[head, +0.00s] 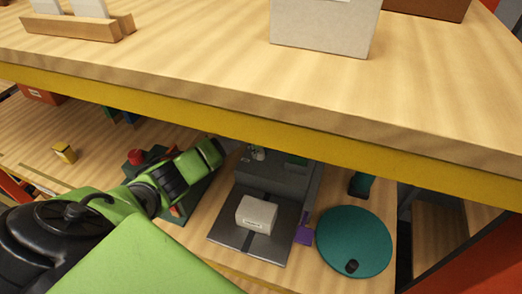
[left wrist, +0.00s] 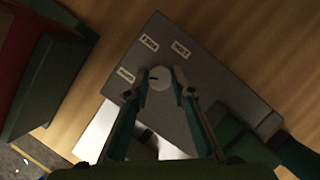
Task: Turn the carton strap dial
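The carton strap dial (left wrist: 160,78) is a small pale round knob with a dark mark, on a grey panel with several white labels around it, in the left wrist view. My left gripper (left wrist: 161,86) has one fingertip at each side of the dial, with no clear gap. In the head view my left gripper (head: 228,147) reaches under the upper shelf to the top of the grey machine (head: 270,180); its fingertips are hidden there. A white carton (head: 256,215) sits on the machine's dark plate. My right gripper is not in view.
The upper shelf's yellow edge (head: 250,119) runs close above my left arm. A teal round disc (head: 353,243) lies right of the machine, with a purple piece (head: 304,228) between. A red knob (head: 136,156) and a yellow block (head: 65,153) are to the left.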

